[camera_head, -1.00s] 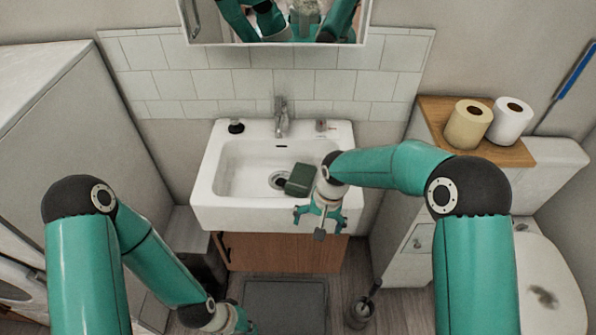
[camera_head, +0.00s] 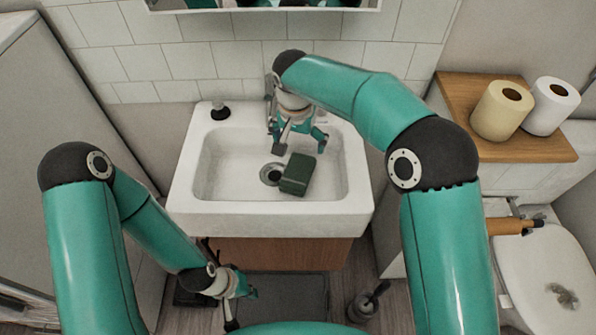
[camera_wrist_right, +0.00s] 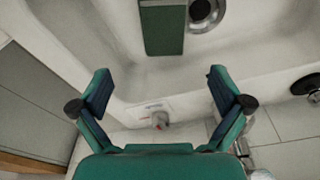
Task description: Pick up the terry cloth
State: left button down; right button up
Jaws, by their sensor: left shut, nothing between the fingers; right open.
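The terry cloth (camera_head: 297,174) shows as a dark green, block-like piece lying in the sink basin, just right of the drain. In the right wrist view the cloth (camera_wrist_right: 163,28) is at the top, partly cut off by the frame edge. My right gripper (camera_head: 300,147) is over the back part of the basin, behind the cloth and apart from it. Its fingers are spread and empty, also in the right wrist view (camera_wrist_right: 161,95). My left gripper (camera_head: 243,292) is low in front of the sink cabinet, shut and empty.
The white sink (camera_head: 270,220) has a front rim and raised walls. The faucet (camera_head: 270,88) is close beside my right gripper at the back. A dark stopper (camera_head: 220,111) sits on the back left ledge. Two paper rolls (camera_head: 502,110) stand on a wooden shelf at right.

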aim_at(298, 170)
jog(key=f, duration=0.5)
jog(key=w+f, duration=0.1)
jog(key=f, duration=0.2)
jog(key=shift+w+d+f+p, duration=0.1)
jog(key=shift+f+p, duration=0.1)
jog(key=shift+p, duration=0.15)
jog(key=shift+f, duration=0.5)
notch_tip(298, 170, down, 4)
jog(key=shift+f+p, duration=0.15)
jog(key=shift+p, duration=0.55)
jog(key=shift+c, duration=0.2)
jog(key=c, duration=1.2)
jog(key=shift+o, duration=0.2)
jog(key=shift+w, duration=0.1)
